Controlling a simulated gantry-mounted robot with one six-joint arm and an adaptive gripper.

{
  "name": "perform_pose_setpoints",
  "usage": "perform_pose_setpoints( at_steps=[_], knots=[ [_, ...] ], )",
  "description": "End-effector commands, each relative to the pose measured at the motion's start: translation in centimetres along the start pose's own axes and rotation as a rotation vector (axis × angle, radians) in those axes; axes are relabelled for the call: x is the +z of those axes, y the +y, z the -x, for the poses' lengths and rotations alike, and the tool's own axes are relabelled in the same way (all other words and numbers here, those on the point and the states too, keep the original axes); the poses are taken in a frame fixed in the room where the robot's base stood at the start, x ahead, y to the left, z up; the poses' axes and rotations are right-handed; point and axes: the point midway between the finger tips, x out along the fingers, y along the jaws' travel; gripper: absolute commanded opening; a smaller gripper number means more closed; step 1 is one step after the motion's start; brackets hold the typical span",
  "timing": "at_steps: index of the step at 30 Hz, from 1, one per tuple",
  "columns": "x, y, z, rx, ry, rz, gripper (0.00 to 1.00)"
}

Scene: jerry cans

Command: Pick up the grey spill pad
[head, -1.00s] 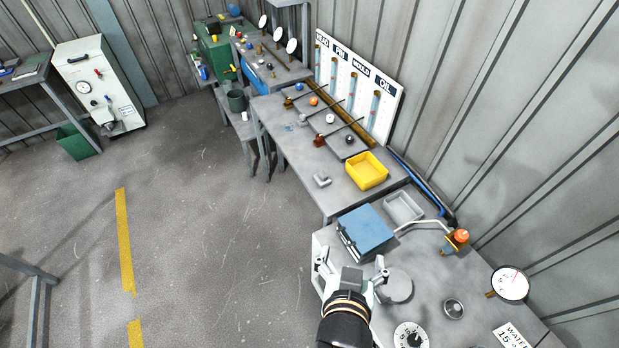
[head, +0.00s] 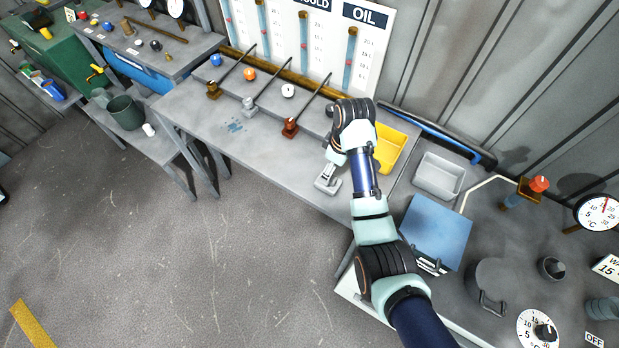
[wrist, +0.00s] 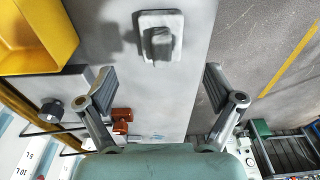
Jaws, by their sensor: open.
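The grey spill pad (head: 328,181) lies on the grey bench near its front edge. In the wrist view it is a pale rectangular plate (wrist: 176,20) with a darker grip block standing on top. My gripper (wrist: 160,76) is open and empty, its two fingers spread wide. In the wrist view the pad lies ahead of and between the fingertips, towards the top of the picture, with no finger touching it. In the head view my arm reaches over the bench and my gripper is close behind the pad; its fingertips are mostly hidden there.
A yellow tray (head: 390,150) stands right of my wrist, also in the wrist view (wrist: 38,35). A red-brown valve block (head: 289,128) and other valves with rods stand to the left. A blue stain (head: 235,127) marks the bench. A grey tray (head: 440,176) and blue box (head: 436,232) sit right.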

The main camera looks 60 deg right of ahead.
Motion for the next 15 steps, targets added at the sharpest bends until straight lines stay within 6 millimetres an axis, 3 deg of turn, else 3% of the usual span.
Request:
perform_pose_setpoints(
  at_steps=[3,8,15],
  knots=[
    [0.0,-0.1,-1.8,-0.002,-0.002,0.0,0.92],
    [0.0,-0.1,-2.6,0.0,0.0,0.0,0.92],
    [0.0,-0.2,-6.7,0.0,-0.001,0.0,0.92]
  ],
)
